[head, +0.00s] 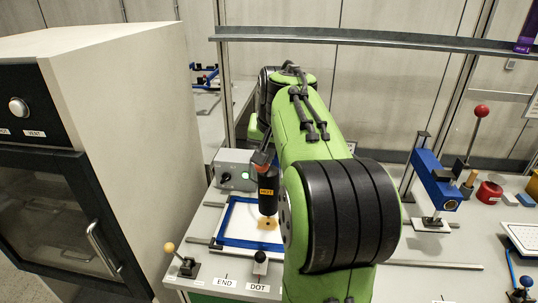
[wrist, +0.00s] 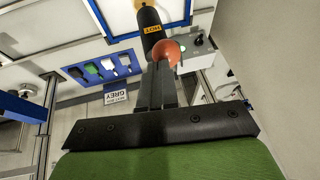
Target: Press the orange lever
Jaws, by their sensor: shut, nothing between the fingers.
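An orange ball-shaped knob (wrist: 166,53) shows in the wrist view beside a black cylinder marked HOT (wrist: 151,26). In the head view, the black HOT cylinder (head: 268,190) stands above a blue-framed white sheet, with a small orange part (head: 262,157) at its top. My gripper (wrist: 161,66) is shut and empty, its fingertips right at the orange knob; I cannot tell whether they touch. In the head view my green arm hides most of the gripper. A separate lever with a yellow-orange ball (head: 169,248) stands at the table's front left.
The blue-framed sheet (head: 228,241) carries an orange-yellow spot. A black-knobbed lever (head: 260,256) stands by the DOT label. A grey box with a green light (head: 235,170) is behind. A large cabinet (head: 120,110) stands left; a blue press (head: 436,180) stands right.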

